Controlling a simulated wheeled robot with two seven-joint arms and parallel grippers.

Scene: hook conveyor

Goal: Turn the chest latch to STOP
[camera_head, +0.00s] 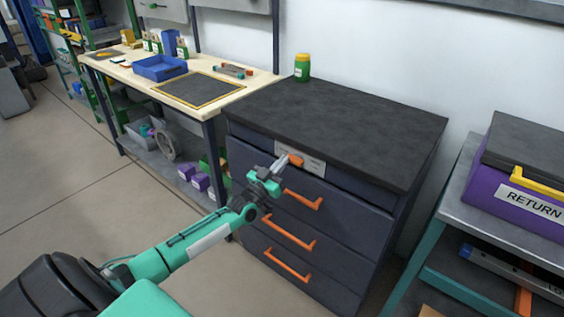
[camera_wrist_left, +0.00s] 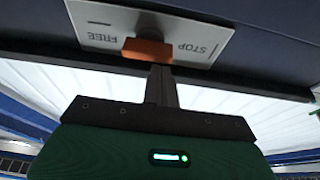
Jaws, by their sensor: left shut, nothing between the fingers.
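The chest latch is an orange handle (camera_head: 296,160) on a white plate (camera_head: 315,166) at the top front of the dark drawer chest (camera_head: 340,125). In the left wrist view the plate (camera_wrist_left: 90,22) appears upside down, with FREE on the left and STOP on the right. The orange handle (camera_wrist_left: 147,49) sits between the two words. My left gripper (camera_head: 284,160) is shut and empty, its fingertips just in front of the handle. In the wrist view the closed fingers (camera_wrist_left: 160,72) overlap the handle's lower edge; contact cannot be told. My right gripper is out of view.
Orange drawer handles (camera_head: 289,235) stick out below the latch. A green jar with a yellow lid (camera_head: 302,68) stands on the chest's back corner. A wooden workbench (camera_head: 215,97) adjoins at left. A purple RETURN case (camera_head: 520,200) lies on a bench at right.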

